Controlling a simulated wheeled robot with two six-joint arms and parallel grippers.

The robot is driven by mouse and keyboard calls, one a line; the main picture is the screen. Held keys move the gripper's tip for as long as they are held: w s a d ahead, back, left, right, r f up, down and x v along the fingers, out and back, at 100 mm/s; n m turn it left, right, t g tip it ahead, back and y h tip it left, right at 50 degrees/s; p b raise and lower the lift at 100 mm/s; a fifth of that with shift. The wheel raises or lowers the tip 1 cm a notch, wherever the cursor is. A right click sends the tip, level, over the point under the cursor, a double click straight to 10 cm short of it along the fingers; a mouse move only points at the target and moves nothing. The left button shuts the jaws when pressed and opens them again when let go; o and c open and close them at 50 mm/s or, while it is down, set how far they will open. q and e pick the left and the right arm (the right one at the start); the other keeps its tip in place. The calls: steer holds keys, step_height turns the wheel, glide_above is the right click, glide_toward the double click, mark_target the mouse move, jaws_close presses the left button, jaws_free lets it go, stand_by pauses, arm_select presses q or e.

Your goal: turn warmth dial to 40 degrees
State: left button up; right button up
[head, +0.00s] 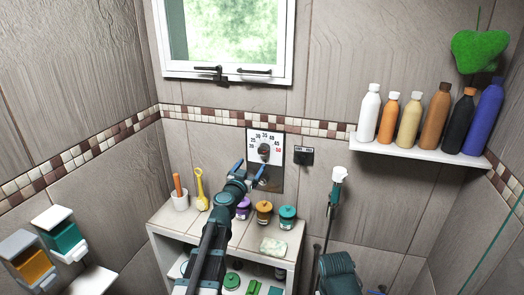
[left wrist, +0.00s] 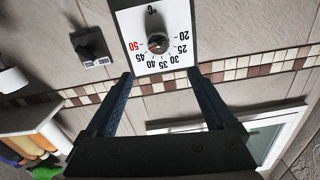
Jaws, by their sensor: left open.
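The warmth dial is a dark round knob (head: 264,150) on a white plate with a number scale from 20 to a red 50, on the tiled wall. In the left wrist view the plate appears upside down, and the knob (left wrist: 158,43) sits in its middle. I cannot make out which number the knob points to. My left gripper (head: 250,169) is open and empty, just below the dial in the head view. In the left wrist view its fingertips (left wrist: 160,75) stand apart either side of the plate's scale edge, with the knob beyond them.
A small dark switch (head: 304,156) sits right of the dial. A hand shower (head: 338,175) hangs at right. A bottle shelf (head: 420,152) and window (head: 226,72) are higher up.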

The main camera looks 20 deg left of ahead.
mark_target(262, 149)
arm_select(q)
steer(key=w, duration=1.3)
steer(key=shift+w+d, duration=0.25)
steer(key=shift+d, duration=0.05)
steer(key=c, duration=1.4)
